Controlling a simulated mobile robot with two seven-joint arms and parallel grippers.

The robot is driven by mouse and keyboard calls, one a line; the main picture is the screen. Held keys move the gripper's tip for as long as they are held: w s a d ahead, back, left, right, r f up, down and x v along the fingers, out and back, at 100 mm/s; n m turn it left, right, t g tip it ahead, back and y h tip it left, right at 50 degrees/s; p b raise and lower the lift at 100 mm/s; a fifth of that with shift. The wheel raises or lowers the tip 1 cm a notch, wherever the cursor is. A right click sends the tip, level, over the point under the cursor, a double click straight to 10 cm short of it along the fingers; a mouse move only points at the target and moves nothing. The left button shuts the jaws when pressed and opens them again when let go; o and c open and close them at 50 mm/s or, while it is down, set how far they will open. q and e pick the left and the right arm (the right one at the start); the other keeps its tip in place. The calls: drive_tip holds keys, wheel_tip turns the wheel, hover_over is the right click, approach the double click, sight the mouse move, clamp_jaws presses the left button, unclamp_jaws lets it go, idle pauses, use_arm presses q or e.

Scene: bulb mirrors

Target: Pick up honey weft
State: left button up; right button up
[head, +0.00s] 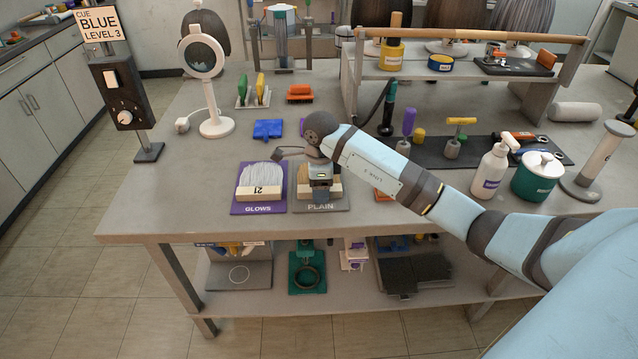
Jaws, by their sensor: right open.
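A weft of pale grey-white hair (262,174) with a tan block marked 21 (260,192) lies on the purple GLOWS mat (240,208). On the grey PLAIN mat (341,207) beside it, a tan block (335,188) shows partly under my right gripper. My right gripper (320,187) is open, low over the PLAIN mat, with its fingers around the middle of that block. I cannot tell from the labels which weft is honey. My left gripper is not in view.
A round mirror (203,57) on a white stand is at back left, with a blue clip (268,129) in front. A BLUE LEVEL 3 sign (97,22) tops a control post. A white bottle (491,172) and green jar (537,177) stand right, near my arm.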

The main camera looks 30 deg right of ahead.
drive_tip(key=shift+c, duration=0.4)
drive_tip(key=c, duration=0.9)
